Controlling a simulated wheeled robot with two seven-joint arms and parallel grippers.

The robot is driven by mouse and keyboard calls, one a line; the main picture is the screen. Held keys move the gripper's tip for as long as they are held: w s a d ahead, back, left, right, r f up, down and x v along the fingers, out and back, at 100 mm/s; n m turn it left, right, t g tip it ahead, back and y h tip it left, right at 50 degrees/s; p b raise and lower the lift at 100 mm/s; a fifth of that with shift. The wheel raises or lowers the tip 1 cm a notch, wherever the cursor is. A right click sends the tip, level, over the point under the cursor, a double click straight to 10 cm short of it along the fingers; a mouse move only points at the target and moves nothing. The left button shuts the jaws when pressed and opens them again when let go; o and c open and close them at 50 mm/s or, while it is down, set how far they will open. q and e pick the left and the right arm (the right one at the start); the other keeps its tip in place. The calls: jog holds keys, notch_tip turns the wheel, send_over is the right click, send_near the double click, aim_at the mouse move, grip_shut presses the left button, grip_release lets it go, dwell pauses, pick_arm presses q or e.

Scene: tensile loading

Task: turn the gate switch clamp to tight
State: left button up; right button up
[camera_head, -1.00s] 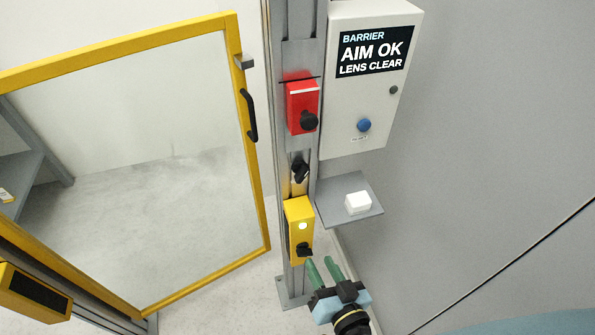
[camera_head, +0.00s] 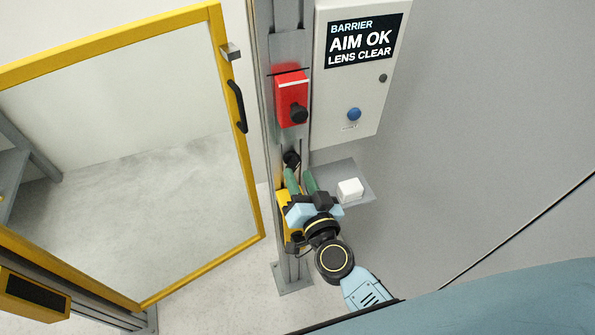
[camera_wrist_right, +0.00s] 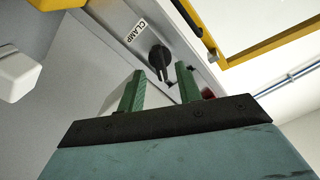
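The gate switch clamp is a black knob (camera_head: 291,159) on the grey post, just above the yellow switch box (camera_head: 283,196). In the right wrist view the knob (camera_wrist_right: 160,58) sits beside a label reading CLAMP. My right gripper (camera_head: 301,177) is open, with its green fingers pointing up toward the knob. In the wrist view its fingertips (camera_wrist_right: 159,73) are apart, with the knob framed between them and just beyond; I see no grip on it. The gripper hides much of the yellow box. My left gripper is not in view.
A red box (camera_head: 290,98) with a black knob is higher on the post. A small shelf (camera_head: 357,173) with a white block (camera_head: 350,189) juts out close to my right gripper. A control cabinet (camera_head: 345,105) is above it. A yellow-framed gate (camera_head: 233,130) stands left.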

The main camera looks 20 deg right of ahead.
jog(key=shift+w, duration=1.05)
grip_shut()
